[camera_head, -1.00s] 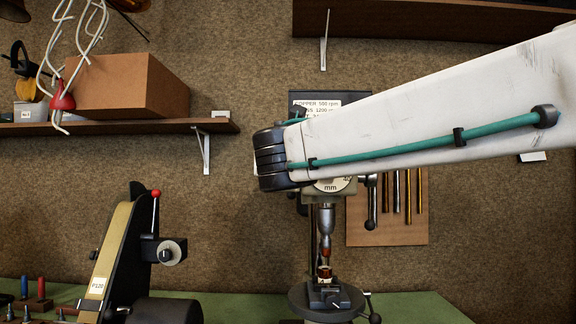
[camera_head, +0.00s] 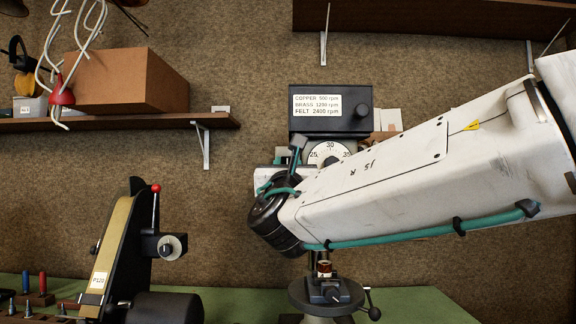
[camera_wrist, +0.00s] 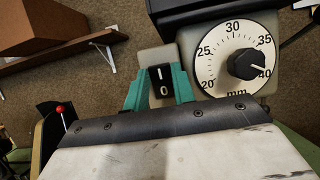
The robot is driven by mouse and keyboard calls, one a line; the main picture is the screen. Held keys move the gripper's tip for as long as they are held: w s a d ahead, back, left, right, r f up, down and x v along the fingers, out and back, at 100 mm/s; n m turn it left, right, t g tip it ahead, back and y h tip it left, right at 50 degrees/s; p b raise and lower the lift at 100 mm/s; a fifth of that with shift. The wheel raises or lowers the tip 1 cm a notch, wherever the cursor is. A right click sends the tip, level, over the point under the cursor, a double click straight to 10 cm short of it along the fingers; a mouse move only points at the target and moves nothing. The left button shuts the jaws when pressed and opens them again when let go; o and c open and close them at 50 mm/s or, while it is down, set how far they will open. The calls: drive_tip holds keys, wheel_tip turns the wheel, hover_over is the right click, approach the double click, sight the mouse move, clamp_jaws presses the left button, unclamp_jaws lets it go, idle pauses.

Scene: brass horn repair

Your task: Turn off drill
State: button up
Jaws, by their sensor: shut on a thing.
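The drill has a dark head (camera_head: 345,123) with a speed label (camera_head: 318,105) and a white mm dial (camera_head: 330,152). The dial also shows in the wrist view (camera_wrist: 225,55), its black pointer knob turned toward 40. Left of the dial, a black rocker switch (camera_wrist: 161,85) with white marks sits on a pale housing. My gripper (camera_wrist: 160,88) has its teal fingers on either side of this switch and is shut on it. In the head view my gripper (camera_head: 288,168) is at the drill's left front. My arm hides the chuck. I cannot tell which way the rocker is pressed.
Below the drill, a small vise (camera_head: 330,292) stands on a round table. A belt sander (camera_head: 122,250) with a red-tipped lever is at the left on the green bench (camera_head: 245,300). A shelf (camera_head: 120,124) with a cardboard box (camera_head: 125,82) is on the wall.

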drive_tip(key=o, duration=1)
drive_tip(key=shift+s, duration=0.1)
drive_tip(key=v, duration=0.7)
drive_tip(key=shift+s+f, duration=0.2)
drive_tip(key=shift+s, duration=0.1)
